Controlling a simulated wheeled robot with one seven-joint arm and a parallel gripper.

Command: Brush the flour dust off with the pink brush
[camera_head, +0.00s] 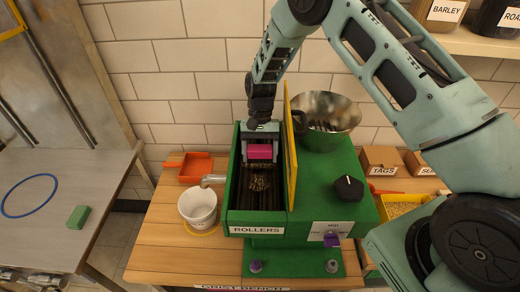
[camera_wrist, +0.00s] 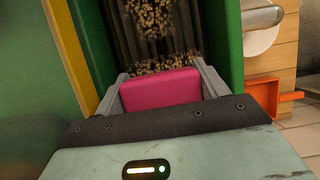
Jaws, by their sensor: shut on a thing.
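My gripper (camera_head: 262,143) is shut on the pink brush (camera_head: 260,152). It points down into the open top of the green mill box labelled ROLLERS, at the back part of the opening. In the wrist view the brush (camera_wrist: 161,90) sits between the two grey fingers, and its bristles are hidden. The dark ribbed rollers (camera_head: 270,200) lie below and in front of it. Pale tan grainy residue (camera_wrist: 153,20) is spread over the rollers in the wrist view, and a patch (camera_head: 259,183) shows in the head view. I cannot tell whether the brush touches the rollers.
The yellow-edged lid (camera_head: 291,150) stands upright just right of the opening. A steel bowl (camera_head: 335,112) and black knob (camera_head: 348,188) are to the right. A white bucket (camera_head: 198,208) and orange dustpan (camera_head: 197,167) stand left. A side table (camera_head: 60,190) is further left.

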